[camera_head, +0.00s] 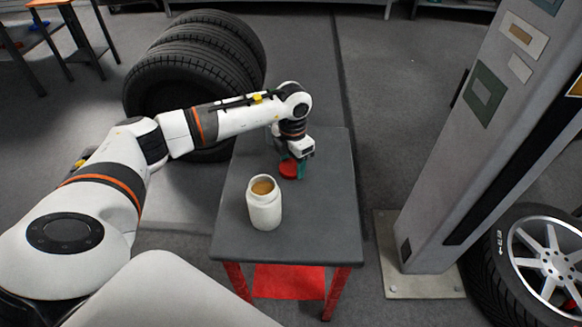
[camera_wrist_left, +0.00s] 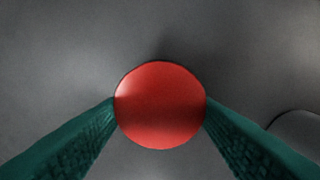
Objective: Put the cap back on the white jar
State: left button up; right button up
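The white jar (camera_head: 264,210) stands upright and open on the small grey-topped table, with brown contents showing in its mouth. The red cap (camera_head: 289,169) is farther back on the table, behind and to the right of the jar. My left gripper (camera_head: 294,170) points down at the cap. In the left wrist view, its two green fingers lie against opposite sides of the round red cap (camera_wrist_left: 160,105), with no clear gap. I cannot tell whether the cap is lifted off the table. My right gripper is not in view.
The table (camera_head: 325,215) has bare room right of the jar. A stack of tyres (camera_head: 190,70) stands behind it on the left. A grey post (camera_head: 465,150) and a wheel (camera_head: 535,262) stand on the right. A red lower shelf (camera_head: 288,282) shows below.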

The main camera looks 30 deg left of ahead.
aim_at(292, 166)
pick_arm(q)
jog(key=shift+c, duration=0.9)
jog(key=shift+r, duration=0.45)
notch_tip(292, 166, up, 9)
jog(key=p, duration=0.1)
jog(key=shift+p, duration=0.35)
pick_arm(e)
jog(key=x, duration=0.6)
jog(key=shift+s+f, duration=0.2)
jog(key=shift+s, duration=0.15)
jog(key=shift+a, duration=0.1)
